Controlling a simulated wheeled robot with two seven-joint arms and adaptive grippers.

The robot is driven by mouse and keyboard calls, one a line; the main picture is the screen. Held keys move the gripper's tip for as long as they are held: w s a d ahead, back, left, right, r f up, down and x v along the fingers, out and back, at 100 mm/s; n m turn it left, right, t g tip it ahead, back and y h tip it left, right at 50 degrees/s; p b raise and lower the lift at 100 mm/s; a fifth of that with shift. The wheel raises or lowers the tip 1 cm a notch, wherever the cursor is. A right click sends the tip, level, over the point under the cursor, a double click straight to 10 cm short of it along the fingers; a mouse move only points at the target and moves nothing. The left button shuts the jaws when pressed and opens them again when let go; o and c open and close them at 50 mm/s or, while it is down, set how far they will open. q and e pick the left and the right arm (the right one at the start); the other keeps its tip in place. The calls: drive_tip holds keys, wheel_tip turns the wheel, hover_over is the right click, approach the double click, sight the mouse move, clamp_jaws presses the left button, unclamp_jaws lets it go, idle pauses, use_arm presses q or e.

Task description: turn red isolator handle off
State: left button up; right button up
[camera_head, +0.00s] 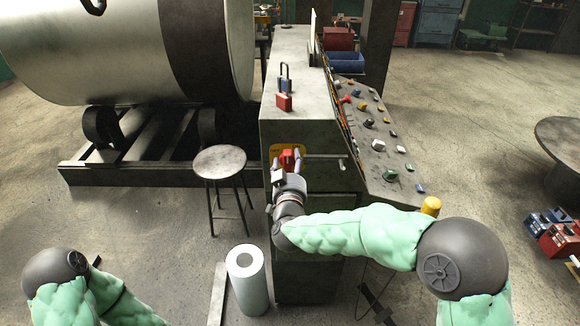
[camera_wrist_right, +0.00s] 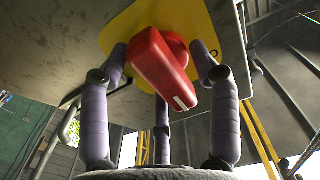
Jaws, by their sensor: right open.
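The red isolator handle (camera_head: 288,159) sits on a yellow plate (camera_head: 276,152) on the front face of the grey cabinet. In the right wrist view the handle (camera_wrist_right: 160,68) is a thick red block, tilted from upper left to lower right, on its yellow plate (camera_wrist_right: 207,22). My right gripper (camera_head: 287,165) is at the handle. Its purple fingers (camera_wrist_right: 163,75) are spread open around the handle, with one on each side and one below. I cannot tell whether any finger touches it. My left arm shows at the lower left, but its gripper is out of view.
The cabinet (camera_head: 297,135) carries a red padlock (camera_head: 283,102) and a blue padlock (camera_head: 285,83) on top. A sloped control panel (camera_head: 375,140) is to its right. A stool (camera_head: 220,162) and a white roll (camera_head: 248,280) stand on the floor to the left.

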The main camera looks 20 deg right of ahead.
drive_tip(key=shift+w, duration=0.1)
drive_tip(key=c, duration=0.9)
